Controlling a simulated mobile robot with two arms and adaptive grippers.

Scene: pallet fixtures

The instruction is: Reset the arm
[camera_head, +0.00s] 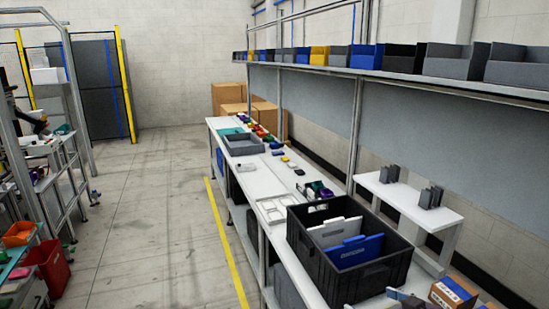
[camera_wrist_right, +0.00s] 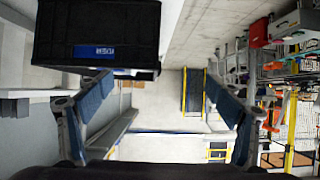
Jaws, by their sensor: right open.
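My right gripper (camera_wrist_right: 157,82) shows in the right wrist view, with its two blue-padded fingers spread wide apart. Nothing is between the fingers. The room's pale wall and floor show in the gap between them. A dark box-like thing with a blue label (camera_wrist_right: 97,35) fills the top left of that view, near the left finger; it looks like a black crate, and I cannot tell its distance from the finger. No gripper can be made out in the head view, and my left gripper is in neither view.
A black crate (camera_head: 318,268) with white and blue fixtures stands on the long white bench (camera_head: 258,178). A grey tray (camera_head: 242,144) and small parts lie farther back. A shelf of bins (camera_head: 318,57) runs above. A small white stand (camera_head: 408,201) is at right.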

